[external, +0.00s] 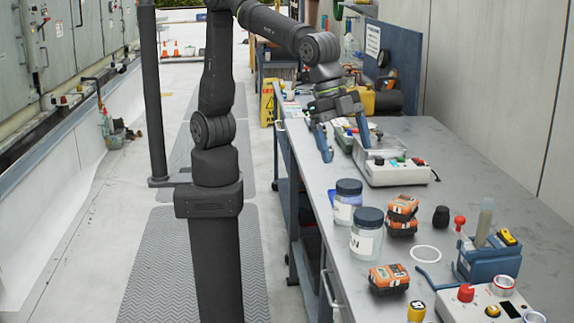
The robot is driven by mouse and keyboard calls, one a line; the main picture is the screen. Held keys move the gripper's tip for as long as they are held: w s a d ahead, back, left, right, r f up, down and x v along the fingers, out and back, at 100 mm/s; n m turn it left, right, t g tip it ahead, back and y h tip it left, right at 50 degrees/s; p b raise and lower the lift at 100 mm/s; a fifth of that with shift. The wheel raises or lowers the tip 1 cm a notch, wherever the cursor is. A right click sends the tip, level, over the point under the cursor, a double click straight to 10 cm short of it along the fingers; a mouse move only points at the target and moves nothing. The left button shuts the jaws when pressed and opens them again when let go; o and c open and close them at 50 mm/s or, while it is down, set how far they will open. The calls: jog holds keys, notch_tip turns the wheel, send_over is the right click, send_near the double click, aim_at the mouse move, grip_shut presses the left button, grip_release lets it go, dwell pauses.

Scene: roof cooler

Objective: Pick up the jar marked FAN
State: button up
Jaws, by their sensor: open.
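Two clear jars with dark blue lids stand upright near the left edge of the grey workbench (455,165). The nearer jar (366,243) has a white label turned partly away; its lettering is too small to read surely, though it seems to end in N. The farther jar (346,210) has a white and blue label that I cannot read. I cannot tell for certain which one is marked FAN. My gripper (343,148) has blue fingers pointing down, spread apart and empty. It is above the bench, beyond both jars and clear of them.
Orange-and-black battery packs (401,216) stand right of the jars, with another pack (389,279) in front. A white control box (395,173) sits close to my gripper. A white ring (426,246), black knob (441,216) and blue holder (487,262) lie farther right.

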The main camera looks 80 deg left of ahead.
aim_at(368, 213)
jog(key=w+d+f, duration=0.1)
jog(key=f, duration=0.3)
jog(key=w+d+f+n, duration=0.1)
jog(key=f, duration=0.3)
jog(key=w+d+f+n, duration=0.1)
jog(key=w+f, duration=0.1)
jog(key=f, duration=0.2)
jog(key=shift+d, duration=0.3)
jog(key=shift+x, duration=2.85)
jog(key=shift+w, duration=0.1)
jog(key=c, duration=1.1)
